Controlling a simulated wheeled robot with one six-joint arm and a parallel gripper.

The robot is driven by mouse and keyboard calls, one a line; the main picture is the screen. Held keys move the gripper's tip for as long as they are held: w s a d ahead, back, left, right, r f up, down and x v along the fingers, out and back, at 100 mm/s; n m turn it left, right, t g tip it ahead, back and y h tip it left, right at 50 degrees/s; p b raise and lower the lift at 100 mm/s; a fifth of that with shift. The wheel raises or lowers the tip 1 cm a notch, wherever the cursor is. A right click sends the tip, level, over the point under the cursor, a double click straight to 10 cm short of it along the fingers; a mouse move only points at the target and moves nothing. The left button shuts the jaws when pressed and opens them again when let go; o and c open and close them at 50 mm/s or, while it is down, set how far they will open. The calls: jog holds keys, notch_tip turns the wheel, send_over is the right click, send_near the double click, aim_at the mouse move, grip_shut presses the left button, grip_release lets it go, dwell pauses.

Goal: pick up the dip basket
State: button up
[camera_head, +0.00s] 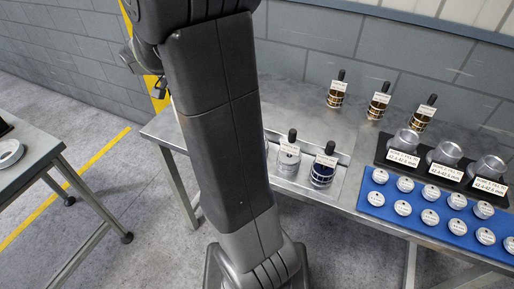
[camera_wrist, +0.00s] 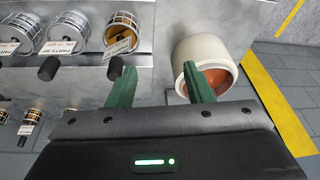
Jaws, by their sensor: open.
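Several small dip baskets with black upright handles and white label tags show. In the wrist view a brass-coloured one (camera_wrist: 122,27) stands in a shallow metal tray, its black handle (camera_wrist: 115,68) close by my left finger. Two greyer ones, a middle one (camera_wrist: 68,33) and a left one (camera_wrist: 24,37), stand beside it. In the head view a pale basket (camera_head: 288,160) and a dark blue one (camera_head: 322,174) show in the tray. My gripper (camera_wrist: 160,80) is open, with nothing between its green fingers. In the head view my arm hides it.
A cream round pot (camera_wrist: 203,50) with an orange-brown inside stands by the right finger. More baskets (camera_head: 378,105) stand at the back of the bench. A black rack (camera_head: 440,171) with clear cups and a blue mat (camera_head: 415,215) with metal discs lie right. Another table (camera_head: 28,150) stands left.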

jog(key=s+d+r+m+g, duration=0.1)
jog(key=d+r+m+g, duration=0.15)
jog(key=d+m, duration=0.5)
jog(key=s+d+r+m+g, duration=0.1)
jog(key=d+r+m, duration=0.25)
jog(key=d, duration=0.75)
jog(key=f, duration=0.8)
jog(key=shift+w+a+f, duration=0.1)
jog(key=shift+w+a, duration=0.05)
jog(key=shift+a, duration=0.1)
jog(key=shift+d+f+p, duration=0.2)
jog(key=shift+f+p, duration=0.2)
jog(key=shift+f, duration=2.35)
jog(key=shift+c, duration=0.5)
grip_shut()
